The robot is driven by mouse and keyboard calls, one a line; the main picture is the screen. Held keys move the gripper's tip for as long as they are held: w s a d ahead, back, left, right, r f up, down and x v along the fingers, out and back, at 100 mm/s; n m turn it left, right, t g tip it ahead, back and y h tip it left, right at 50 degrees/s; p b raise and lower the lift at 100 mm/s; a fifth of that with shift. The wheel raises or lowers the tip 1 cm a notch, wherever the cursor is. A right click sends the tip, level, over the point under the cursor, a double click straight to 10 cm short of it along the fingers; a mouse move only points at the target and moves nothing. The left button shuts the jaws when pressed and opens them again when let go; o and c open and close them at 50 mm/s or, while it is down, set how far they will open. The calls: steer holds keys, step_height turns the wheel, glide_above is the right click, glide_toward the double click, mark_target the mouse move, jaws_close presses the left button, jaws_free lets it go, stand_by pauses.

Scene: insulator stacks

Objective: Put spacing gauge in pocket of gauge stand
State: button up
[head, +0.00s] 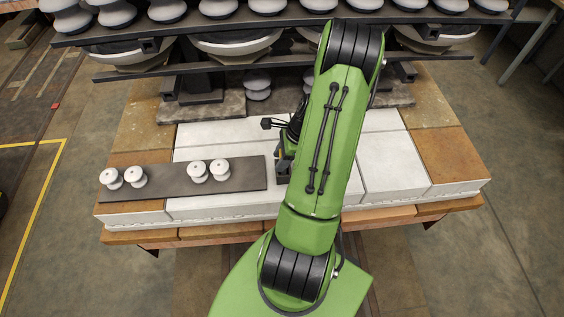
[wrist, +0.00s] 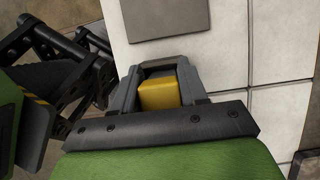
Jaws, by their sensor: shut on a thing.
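A yellow block, which I take to be the spacing gauge (wrist: 160,94), sits between the grey fingers of my gripper (wrist: 158,74) in the wrist view. My gripper is shut on it. In the head view my green arm covers most of the gripper, with only a dark part of it showing left of the arm, and the gauge does not show. I cannot make out the gauge stand or its pocket in either view; my arm may hide it.
A dark grey plate (head: 236,174) lies on the pale tiled table (head: 390,165), with several white insulators (head: 133,177) on it. The plate's edge also shows in the wrist view (wrist: 165,18). Racks (head: 120,76) of insulators stand behind. Pale tiles right of my arm are clear.

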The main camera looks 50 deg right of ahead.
steer(key=shift+w+f, duration=0.1)
steer(key=shift+f, duration=0.65)
steer(key=shift+f, duration=0.1)
steer(key=shift+f, duration=0.1)
steer(key=o, duration=1.1)
